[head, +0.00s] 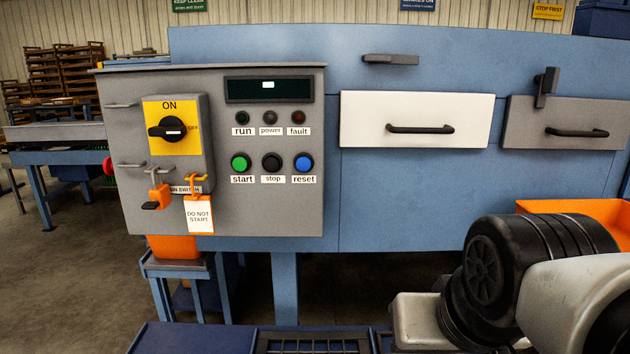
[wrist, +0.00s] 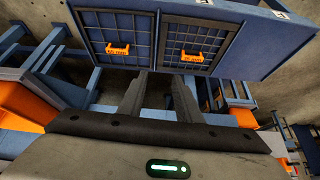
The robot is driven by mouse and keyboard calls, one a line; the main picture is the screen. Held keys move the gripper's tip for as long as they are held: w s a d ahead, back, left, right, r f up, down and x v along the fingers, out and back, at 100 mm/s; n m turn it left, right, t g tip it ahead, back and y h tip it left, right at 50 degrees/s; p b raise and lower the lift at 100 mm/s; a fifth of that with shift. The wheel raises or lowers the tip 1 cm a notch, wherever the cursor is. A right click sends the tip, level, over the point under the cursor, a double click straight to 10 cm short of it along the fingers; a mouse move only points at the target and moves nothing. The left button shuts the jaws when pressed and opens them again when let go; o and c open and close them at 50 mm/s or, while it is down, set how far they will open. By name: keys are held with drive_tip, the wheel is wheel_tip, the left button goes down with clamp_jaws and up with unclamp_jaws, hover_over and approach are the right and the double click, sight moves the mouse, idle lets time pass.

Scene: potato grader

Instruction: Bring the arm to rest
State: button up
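My arm shows at the lower right of the head view, folded low in front of the blue machine (head: 430,215); its end is out of that picture. In the wrist view my gripper (wrist: 160,95) has its two dark fingers apart, with nothing between them. Beyond the fingertips is a blue panel (wrist: 268,38) with two dark grid sections, each bearing an orange handle-like piece (wrist: 118,49). The fingers appear apart from the panel, though the exact distance is hard to tell.
A grey control box (head: 225,220) carries a yellow switch plate turned to ON, buttons, and a white "DO NOT START" tag (head: 199,215) on an orange hook. A white drawer (head: 416,108) and a grey drawer (head: 565,112) are beside it. An orange bin (head: 585,208) is behind my arm.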

wheel_tip(320, 180, up, 26)
drive_tip(key=s+p, duration=0.1)
drive_tip(key=p, duration=2.5)
drive_tip(key=shift+n+p, duration=0.3)
drive_tip(key=shift+p, duration=0.1)
drive_tip(key=shift+f, duration=0.15)
